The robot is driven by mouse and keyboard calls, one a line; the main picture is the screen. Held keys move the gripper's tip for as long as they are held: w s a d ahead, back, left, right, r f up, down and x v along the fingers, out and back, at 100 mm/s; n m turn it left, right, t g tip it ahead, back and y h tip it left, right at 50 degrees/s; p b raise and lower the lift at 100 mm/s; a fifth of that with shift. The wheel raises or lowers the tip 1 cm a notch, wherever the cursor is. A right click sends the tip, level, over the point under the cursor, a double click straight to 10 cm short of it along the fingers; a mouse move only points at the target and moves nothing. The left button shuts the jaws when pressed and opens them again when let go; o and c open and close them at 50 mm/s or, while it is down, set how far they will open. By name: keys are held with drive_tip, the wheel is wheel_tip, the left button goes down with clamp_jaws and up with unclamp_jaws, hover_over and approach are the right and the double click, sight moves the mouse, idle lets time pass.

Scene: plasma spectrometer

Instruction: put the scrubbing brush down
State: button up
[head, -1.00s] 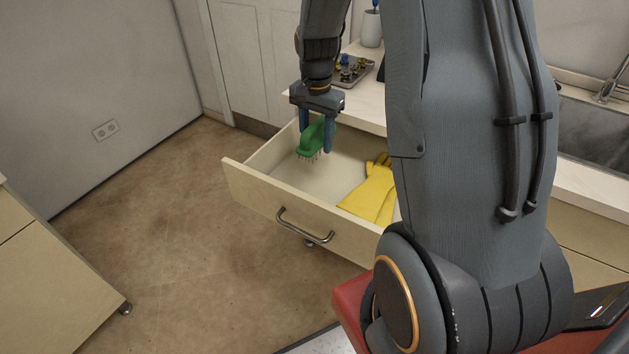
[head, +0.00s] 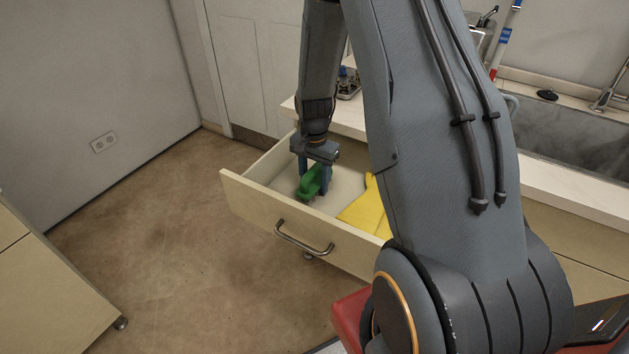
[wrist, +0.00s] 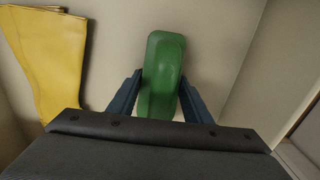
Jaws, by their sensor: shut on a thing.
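The green scrubbing brush (head: 312,183) is between the blue fingers of my gripper (head: 313,182), low inside the open drawer (head: 278,217). My gripper is shut on the brush. In the wrist view the brush's green back (wrist: 162,75) shows between the two fingers (wrist: 158,98), with the pale drawer floor (wrist: 110,60) around it. The bristles are hidden beneath it, and I cannot tell if they touch the floor.
Yellow gloves (head: 364,212) lie in the drawer to the right of the brush, partly behind my arm. In the wrist view the gloves (wrist: 50,55) are at the left, apart from the brush. The drawer's metal handle (head: 303,238) sticks out in front. A sink (head: 575,135) is at the right.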

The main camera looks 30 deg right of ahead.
drive_tip(key=shift+f, duration=0.3)
drive_tip(key=o, duration=1.1)
wheel_tip(320, 180, up, 11)
drive_tip(key=shift+w+f+b, duration=0.1)
drive_tip(key=shift+b, duration=0.75)
drive_tip(key=shift+a+r, duration=0.1)
drive_tip(key=shift+r, duration=0.6)
drive_tip(key=s+a+r+n, duration=0.2)
drive_tip(key=s+a+n, duration=0.3)
drive_tip(key=s, duration=0.4)
drive_tip(key=s+a+r+n, duration=0.2)
drive_tip(key=s+a+n, duration=0.3)
drive_tip(key=s, duration=0.5)
drive_tip(key=shift+s+a+r+n, duration=0.3)
drive_tip(key=shift+a+r+n, duration=0.1)
drive_tip(key=shift+n, duration=0.3)
